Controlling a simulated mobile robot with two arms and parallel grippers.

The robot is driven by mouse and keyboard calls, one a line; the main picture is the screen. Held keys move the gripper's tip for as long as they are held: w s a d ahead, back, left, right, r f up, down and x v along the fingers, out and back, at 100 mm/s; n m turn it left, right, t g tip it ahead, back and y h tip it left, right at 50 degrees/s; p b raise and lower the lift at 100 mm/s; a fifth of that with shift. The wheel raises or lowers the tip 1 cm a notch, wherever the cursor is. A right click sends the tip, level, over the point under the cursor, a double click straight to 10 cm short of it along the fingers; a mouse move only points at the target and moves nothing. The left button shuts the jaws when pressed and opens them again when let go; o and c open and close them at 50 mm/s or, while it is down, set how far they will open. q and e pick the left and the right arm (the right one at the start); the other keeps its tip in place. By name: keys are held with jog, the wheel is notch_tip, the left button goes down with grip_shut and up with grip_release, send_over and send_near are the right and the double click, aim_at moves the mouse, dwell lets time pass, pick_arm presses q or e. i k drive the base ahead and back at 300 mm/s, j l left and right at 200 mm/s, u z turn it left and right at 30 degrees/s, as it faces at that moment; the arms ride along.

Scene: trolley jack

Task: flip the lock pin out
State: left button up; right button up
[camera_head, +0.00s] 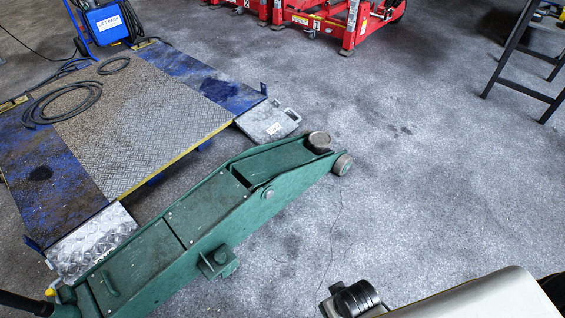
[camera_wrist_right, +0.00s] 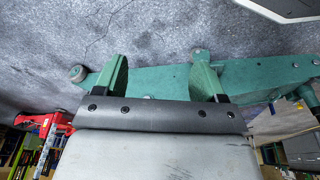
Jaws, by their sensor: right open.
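The green trolley jack (camera_head: 180,225) lies diagonally on the floor, its round saddle (camera_head: 319,141) at the upper right. A black handle (camera_head: 25,303) joins its lower-left end, with a small yellow part (camera_head: 50,291) beside it. I cannot make out which part is the lock pin. In the right wrist view the jack's long green body (camera_wrist_right: 160,84) crosses behind my right gripper (camera_wrist_right: 158,76). The two fingers are wide apart with nothing held between them. In the head view part of my right arm (camera_head: 470,298) shows at the lower right. My left gripper is out of view.
A low platform with a textured plate (camera_head: 140,105) and blue ends lies left of the jack, with black cable (camera_head: 62,103) on it. Red equipment (camera_head: 330,18) stands at the back, a dark stand (camera_head: 520,50) at the right. The floor right of the jack is clear.

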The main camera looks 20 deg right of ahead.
aim_at(51, 292)
jog(key=u, duration=1.7)
